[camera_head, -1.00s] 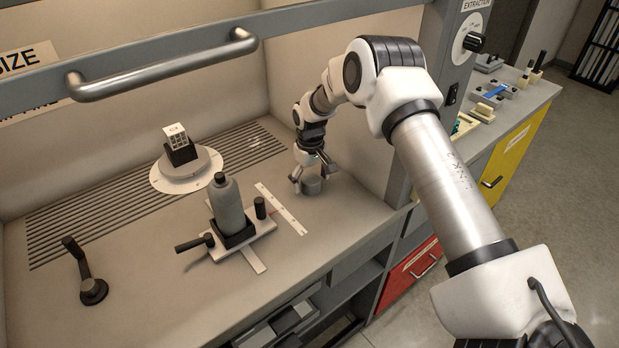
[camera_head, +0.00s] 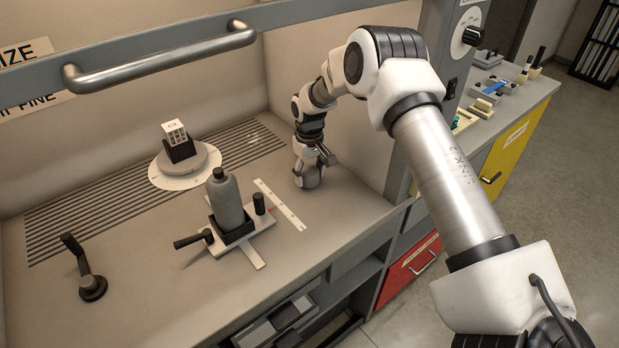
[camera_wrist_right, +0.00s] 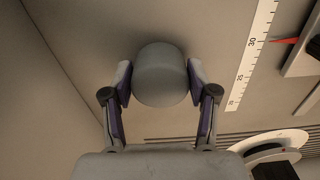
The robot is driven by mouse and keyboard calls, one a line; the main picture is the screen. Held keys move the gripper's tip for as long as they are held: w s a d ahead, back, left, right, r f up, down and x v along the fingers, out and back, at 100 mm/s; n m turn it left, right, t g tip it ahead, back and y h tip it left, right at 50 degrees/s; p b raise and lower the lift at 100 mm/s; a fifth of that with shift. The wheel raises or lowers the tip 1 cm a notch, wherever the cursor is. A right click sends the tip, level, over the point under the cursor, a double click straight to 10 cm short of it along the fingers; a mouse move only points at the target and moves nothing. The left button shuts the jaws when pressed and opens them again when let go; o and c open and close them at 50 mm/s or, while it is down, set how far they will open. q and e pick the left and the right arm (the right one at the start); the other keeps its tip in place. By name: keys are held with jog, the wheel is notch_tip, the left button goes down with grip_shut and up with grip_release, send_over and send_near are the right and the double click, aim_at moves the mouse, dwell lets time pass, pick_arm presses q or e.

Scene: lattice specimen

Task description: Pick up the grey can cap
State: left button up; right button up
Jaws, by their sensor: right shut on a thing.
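The grey can cap (camera_wrist_right: 160,75) is a short, smooth cylinder between the two fingers of my right gripper (camera_wrist_right: 160,82) in the right wrist view. The fingers press on its opposite sides, so the gripper is shut on it. In the head view my right gripper (camera_head: 308,178) is low over the cabinet floor, right of the ruler strip, and the cap (camera_head: 312,182) is mostly hidden by the fingers. I cannot tell whether the cap still touches the floor. My left gripper is not in view.
A grey spray can (camera_head: 227,203) stands in a clamp fixture (camera_head: 262,225) left of my right gripper. A white ruler strip (camera_head: 280,205) lies between them. A round turntable (camera_head: 185,168) holds a small lattice cube (camera_head: 174,133). The cabinet side wall (camera_head: 360,165) is close on the right.

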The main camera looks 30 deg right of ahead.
notch_tip(320, 180, up, 2)
jog(key=shift+s+r+b, duration=0.1)
jog(key=shift+s+b, duration=0.05)
jog(key=shift+b, duration=0.35)
jog(key=s+a+b, duration=0.1)
jog(key=s+a, duration=0.1)
jog(key=s, duration=0.2)
jog(key=s+a+r+b, duration=0.1)
jog(key=s+a, duration=0.2)
jog(key=s, duration=0.2)
jog(key=s+a+b, duration=0.1)
jog(key=s+a, duration=0.2)
jog(key=s, duration=0.1)
jog(key=shift+s+r, duration=0.3)
jog(key=shift+s, duration=0.05)
jog(key=shift+s+d+f, duration=0.1)
